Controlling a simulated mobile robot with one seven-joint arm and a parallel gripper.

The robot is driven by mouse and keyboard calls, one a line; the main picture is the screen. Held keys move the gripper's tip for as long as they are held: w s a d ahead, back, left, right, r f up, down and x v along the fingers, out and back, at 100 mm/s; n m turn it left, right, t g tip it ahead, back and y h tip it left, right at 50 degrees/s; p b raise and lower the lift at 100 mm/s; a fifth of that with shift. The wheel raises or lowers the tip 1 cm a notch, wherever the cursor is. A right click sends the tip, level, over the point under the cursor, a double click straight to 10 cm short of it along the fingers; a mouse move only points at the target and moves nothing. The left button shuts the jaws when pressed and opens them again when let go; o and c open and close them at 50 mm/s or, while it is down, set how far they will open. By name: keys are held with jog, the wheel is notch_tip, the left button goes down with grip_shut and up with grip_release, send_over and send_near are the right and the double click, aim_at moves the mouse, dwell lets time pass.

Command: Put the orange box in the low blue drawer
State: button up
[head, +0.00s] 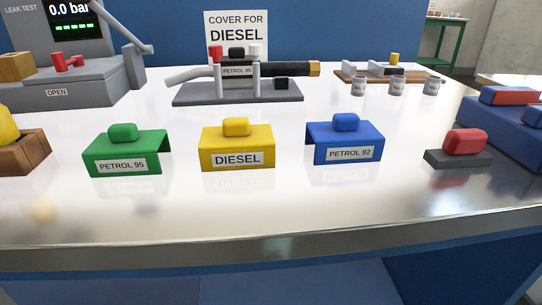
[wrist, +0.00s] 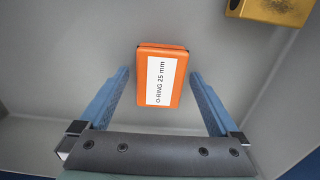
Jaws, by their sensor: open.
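In the wrist view, the orange box (wrist: 180,95) lies on a grey surface, with a white label reading "O-RING 25 mm" facing up. My gripper (wrist: 158,74) is open, with one blue finger on either side of the box in the picture. Gaps show between the box and both fingers. I cannot tell whether the fingertips reach down to the box's level. Neither the gripper nor the orange box shows in the head view. Blue panels show below the table edge in the head view, but I cannot make out the low blue drawer there.
Around the orange box are grey walls (wrist: 262,75), and a gold block (wrist: 275,10) stands at the upper right. The head view shows a table with green (head: 125,145), yellow (head: 236,150) and blue (head: 346,145) covers, and a red piece (head: 464,141) on a dark base.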

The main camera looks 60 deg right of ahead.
notch_tip(320, 180, up, 12)
jog(key=p, duration=0.6)
jog(key=shift+f, duration=0.1)
